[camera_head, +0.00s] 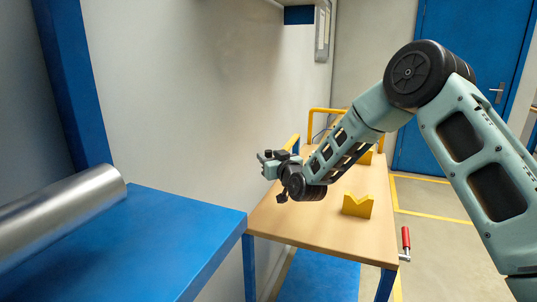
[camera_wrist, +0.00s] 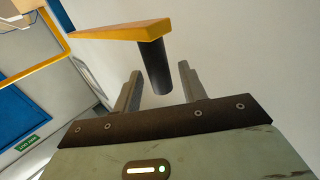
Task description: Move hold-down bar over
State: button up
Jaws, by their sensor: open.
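The hold-down bar (camera_wrist: 115,32) shows in the wrist view as a flat yellow-orange bar with a black round handle (camera_wrist: 153,65) at one end. The bar also shows in the head view (camera_head: 292,142), just behind my gripper (camera_head: 267,161). In the wrist view the two fingers of my gripper (camera_wrist: 160,72) stand apart, and the handle's free end appears between them. A gap shows on each side, so I see no grip on it. How deep the handle sits between the fingers I cannot tell. My forearm hides part of the wooden table behind it.
A wooden table (camera_head: 300,226) carries a yellow V-block (camera_head: 357,206), with another yellow piece (camera_head: 366,158) partly behind my arm. A yellow rail (camera_head: 326,111) stands at the far end. A red-handled clamp (camera_head: 405,239) is at the right edge. A metal cylinder (camera_head: 60,212) lies on a blue surface (camera_head: 165,240).

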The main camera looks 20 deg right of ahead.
jog(key=shift+w+a, duration=0.15)
jog(key=shift+w, duration=0.45)
